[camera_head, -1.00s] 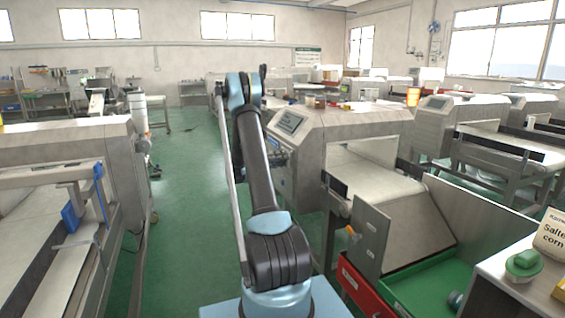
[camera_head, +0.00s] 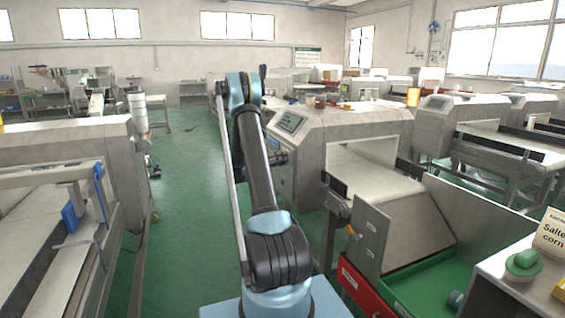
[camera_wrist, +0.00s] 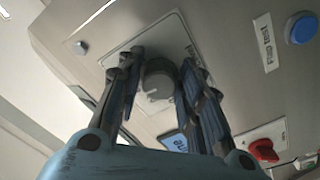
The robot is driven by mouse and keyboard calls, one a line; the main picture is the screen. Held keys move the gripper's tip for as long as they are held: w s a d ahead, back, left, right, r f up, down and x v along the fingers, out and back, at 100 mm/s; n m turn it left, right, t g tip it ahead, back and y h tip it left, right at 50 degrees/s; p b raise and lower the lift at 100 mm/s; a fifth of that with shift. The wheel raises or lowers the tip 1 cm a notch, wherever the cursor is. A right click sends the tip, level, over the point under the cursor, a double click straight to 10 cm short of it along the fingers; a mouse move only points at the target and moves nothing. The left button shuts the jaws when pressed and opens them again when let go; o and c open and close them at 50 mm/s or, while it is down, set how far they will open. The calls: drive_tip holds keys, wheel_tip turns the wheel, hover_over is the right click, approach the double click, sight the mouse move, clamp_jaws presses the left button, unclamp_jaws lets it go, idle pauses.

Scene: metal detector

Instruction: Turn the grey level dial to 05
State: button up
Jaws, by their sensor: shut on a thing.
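The grey level dial (camera_wrist: 159,80) is a round knob on a pale plate (camera_wrist: 172,40) on the metal detector's side panel, in the middle of the wrist view. My gripper (camera_wrist: 162,62) has one dark finger on each side of it and is shut on it. The fingers cover parts of the plate, and I cannot read the scale or the dial's setting. In the camera_head view the metal detector (camera_head: 345,128) stands right of my arm, and the dial and fingers are too small and hidden to make out.
A blue button (camera_wrist: 301,28) and a red switch (camera_wrist: 264,149) sit on the same panel to the right. A blue label (camera_wrist: 175,141) lies below the dial. A conveyor (camera_head: 375,178), a red bin (camera_head: 362,290) and a green tray (camera_head: 430,285) stand right of my arm.

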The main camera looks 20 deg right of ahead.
drive_tip(key=shift+w+a+f, duration=0.1)
drive_tip(key=o, duration=1.1)
drive_tip(key=a, duration=1.2)
drive_tip(key=shift+s, duration=0.2)
